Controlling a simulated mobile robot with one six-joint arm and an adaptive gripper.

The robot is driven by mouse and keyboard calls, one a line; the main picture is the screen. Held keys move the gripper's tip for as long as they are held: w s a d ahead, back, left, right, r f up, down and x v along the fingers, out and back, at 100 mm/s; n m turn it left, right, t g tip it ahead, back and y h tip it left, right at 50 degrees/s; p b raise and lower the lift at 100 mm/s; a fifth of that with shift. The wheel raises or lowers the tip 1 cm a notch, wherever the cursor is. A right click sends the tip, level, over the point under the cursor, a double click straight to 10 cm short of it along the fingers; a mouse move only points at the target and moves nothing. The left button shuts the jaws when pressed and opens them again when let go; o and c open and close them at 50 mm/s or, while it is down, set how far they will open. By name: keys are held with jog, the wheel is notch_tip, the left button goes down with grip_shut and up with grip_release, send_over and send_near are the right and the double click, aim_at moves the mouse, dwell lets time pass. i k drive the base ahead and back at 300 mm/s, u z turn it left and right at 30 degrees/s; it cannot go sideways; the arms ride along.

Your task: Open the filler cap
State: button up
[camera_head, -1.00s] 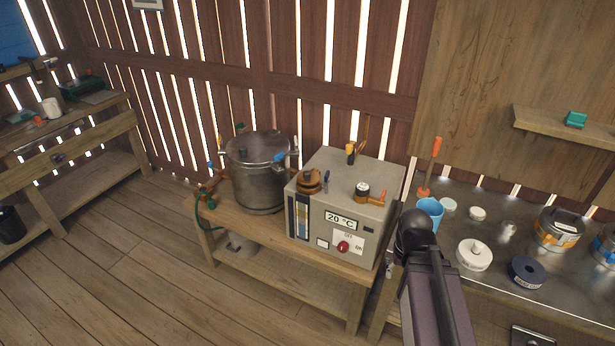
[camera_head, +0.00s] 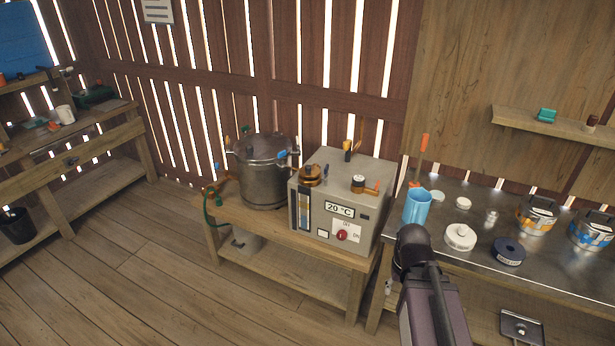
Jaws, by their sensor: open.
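A grey box unit (camera_head: 336,239) with a "20 °C" display and a red knob stands on a low wooden bench. On its top left front is a round brown-orange cap (camera_head: 310,175), which looks seated. On its top right is a black-and-white round fitting (camera_head: 358,181) with an orange lever pointing right. I cannot tell for certain which of these is the filler cap. Part of my dark arm shows at the lower right, in front of the metal table. My gripper's fingers are not in view.
A lidded metal pot (camera_head: 263,180) with clamps and a green hose (camera_head: 207,208) stand left of the unit. On the right, a metal table holds a blue jug (camera_head: 417,207), a white lidded jar (camera_head: 460,237), a dark blue roll (camera_head: 508,251) and tins.

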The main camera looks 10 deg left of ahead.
aim_at(309, 171)
jog(key=z, duration=0.05)
jog(key=k, duration=0.15)
jog(key=u, duration=0.4)
jog(key=i, duration=1.2)
jog(key=z, duration=0.35)
